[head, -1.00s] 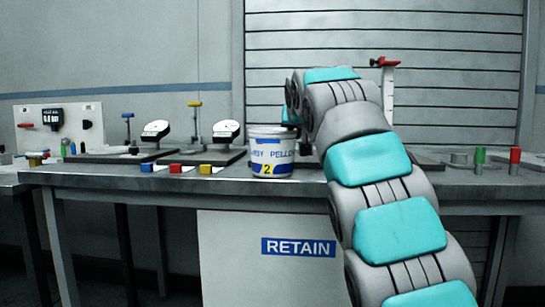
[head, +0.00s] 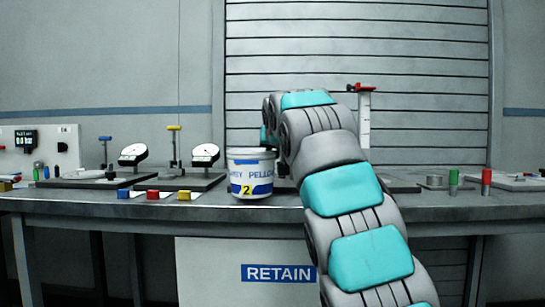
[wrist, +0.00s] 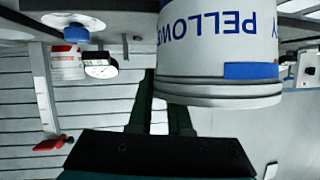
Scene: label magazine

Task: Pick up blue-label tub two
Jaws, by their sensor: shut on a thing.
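The blue-label tub two (head: 250,178) is a white tub with blue bands, blue lettering and a yellow patch marked 2. It is upright at the front of the bench in the head view, left of my arm. In the wrist view it shows large and upside down (wrist: 220,45), with its ridged rim close to my gripper. My gripper (wrist: 162,110) has dark fingers and is shut on the tub near its rim. The fingertips are hidden behind the tub's edge. In the head view my gripper is hidden behind the arm and tub. I cannot tell whether the tub's base touches the bench.
On the grey bench (head: 100,204), blue, red and yellow blocks (head: 184,196) and two dial gauges (head: 205,155) stand left of the tub. A red-topped upright (head: 364,118) stands behind my arm. Green and red cylinders (head: 487,181) are at the right. A RETAIN sign (head: 278,273) is below.

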